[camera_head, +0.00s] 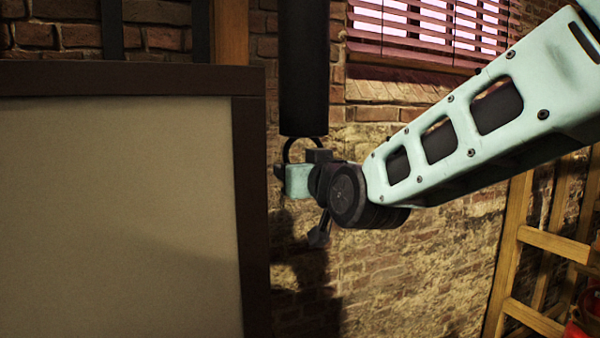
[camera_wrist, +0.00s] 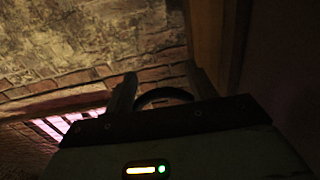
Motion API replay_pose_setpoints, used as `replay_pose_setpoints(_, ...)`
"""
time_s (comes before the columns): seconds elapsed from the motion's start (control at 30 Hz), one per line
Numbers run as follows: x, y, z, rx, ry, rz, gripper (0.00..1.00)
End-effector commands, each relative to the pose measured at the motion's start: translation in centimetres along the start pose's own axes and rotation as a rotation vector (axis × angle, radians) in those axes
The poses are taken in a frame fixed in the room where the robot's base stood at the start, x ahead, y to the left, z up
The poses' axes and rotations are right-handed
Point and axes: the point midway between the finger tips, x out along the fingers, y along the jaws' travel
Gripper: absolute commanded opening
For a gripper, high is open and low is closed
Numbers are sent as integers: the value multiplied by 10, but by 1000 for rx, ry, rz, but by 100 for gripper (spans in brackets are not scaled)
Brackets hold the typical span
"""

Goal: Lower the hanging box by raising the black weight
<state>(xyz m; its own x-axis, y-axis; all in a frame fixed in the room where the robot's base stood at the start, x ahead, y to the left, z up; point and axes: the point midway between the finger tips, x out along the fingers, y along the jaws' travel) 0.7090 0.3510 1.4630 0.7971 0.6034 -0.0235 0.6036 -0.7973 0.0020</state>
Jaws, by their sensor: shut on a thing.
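The black weight (camera_head: 304,70) is a long dark cylinder that hangs upright in front of the brick wall in the head view. A dark ring (camera_head: 287,148) is at its lower end. My gripper (camera_head: 296,172) is at this ring, just under the cylinder. In the wrist view my gripper (camera_wrist: 160,84) has its two fingers on either side of the ring's dark curve (camera_wrist: 163,93), and it is shut on the ring. The fingertips are partly hidden and dark. I cannot clearly make out the hanging box in either view.
A large pale panel (camera_head: 120,210) with a dark brown frame fills the left of the head view, close to the weight. A window with blinds (camera_head: 430,25) is at the upper right. A wooden rack (camera_head: 540,240) stands at the lower right.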

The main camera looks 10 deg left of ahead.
Motion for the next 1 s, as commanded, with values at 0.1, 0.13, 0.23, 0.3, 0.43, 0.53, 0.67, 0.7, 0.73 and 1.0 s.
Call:
replay_pose_setpoints(0.1, 0, 2, -21, 3, 40, 4, 70)
replay_pose_setpoints(0.13, 0, 2, -21, 3, 40, 4, 75)
replay_pose_setpoints(0.23, 0, 2, -19, 3, 37, 4, 75)
replay_pose_setpoints(0.3, 0, 2, -18, 3, 34, 3, 75)
replay_pose_setpoints(0.43, -1, 1, -15, 3, 30, 3, 75)
replay_pose_setpoints(0.53, -7, 1, -13, 3, 29, 2, 75)
replay_pose_setpoints(0.67, -25, 1, -10, 5, 30, 2, 75)
replay_pose_setpoints(0.7, -33, 1, -9, 4, 29, 1, 75)
replay_pose_setpoints(0.73, -39, 1, -10, 4, 30, 1, 75)
replay_pose_setpoints(1.0, -98, 1, -9, 5, 33, 1, 75)
